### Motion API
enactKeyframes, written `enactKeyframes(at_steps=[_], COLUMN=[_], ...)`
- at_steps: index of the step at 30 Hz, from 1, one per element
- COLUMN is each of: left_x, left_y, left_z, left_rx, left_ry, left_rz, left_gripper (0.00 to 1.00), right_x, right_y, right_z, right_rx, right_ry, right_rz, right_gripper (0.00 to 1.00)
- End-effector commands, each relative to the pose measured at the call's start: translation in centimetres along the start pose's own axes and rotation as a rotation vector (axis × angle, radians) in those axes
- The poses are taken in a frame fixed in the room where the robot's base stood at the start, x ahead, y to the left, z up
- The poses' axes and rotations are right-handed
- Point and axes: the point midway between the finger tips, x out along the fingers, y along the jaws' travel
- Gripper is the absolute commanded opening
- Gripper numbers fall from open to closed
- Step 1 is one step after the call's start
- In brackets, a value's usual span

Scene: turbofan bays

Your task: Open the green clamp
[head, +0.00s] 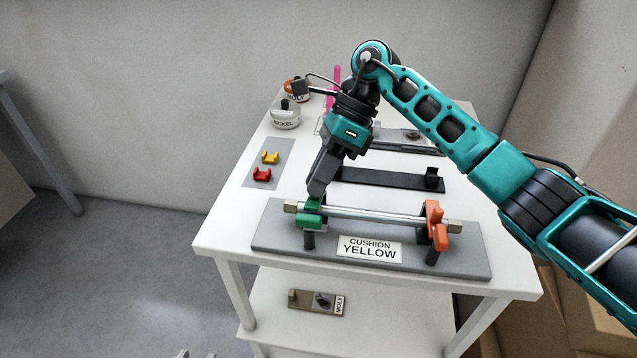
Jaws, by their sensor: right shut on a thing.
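The green clamp (309,221) sits on the left end of a metal tube (370,216) in a grey fixture (470,262) at the front of the table. My right gripper (317,190) points down from above and is shut on the green clamp's upper part. The fingers hide some of the clamp, and I cannot tell how far its top is raised. An orange clamp (436,225) is at the tube's right end.
A label reading CUSHION YELLOW (369,249) stands on the fixture's front. Yellow (270,157) and red (262,174) cushions lie on a grey mat at the left. A black bar fixture (385,179) lies behind. Jars (286,117) stand at the back left. A MOLY-labelled plate (318,301) lies on the lower shelf.

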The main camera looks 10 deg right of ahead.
Motion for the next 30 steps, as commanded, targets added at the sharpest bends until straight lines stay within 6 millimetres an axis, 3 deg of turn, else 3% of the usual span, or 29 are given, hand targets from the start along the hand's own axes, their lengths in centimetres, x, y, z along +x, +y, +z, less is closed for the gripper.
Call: enactKeyframes(at_steps=[9, 30], left_x=[1.0, 1.5], left_y=[0.2, 0.7], left_z=[1.6, 0.4], left_rx=[-0.003, -0.005], left_ry=[-0.011, 0.012], left_rz=[0.004, 0.018], left_gripper=[0.43, 0.43], right_x=[-0.6, -1.0], right_y=[-0.9, -1.1], right_z=[0.0, 0.1], right_rx=[0.065, 0.093], right_ry=[-0.045, -0.066], right_rz=[0.155, 0.229], right_gripper=[0.0, 0.0])
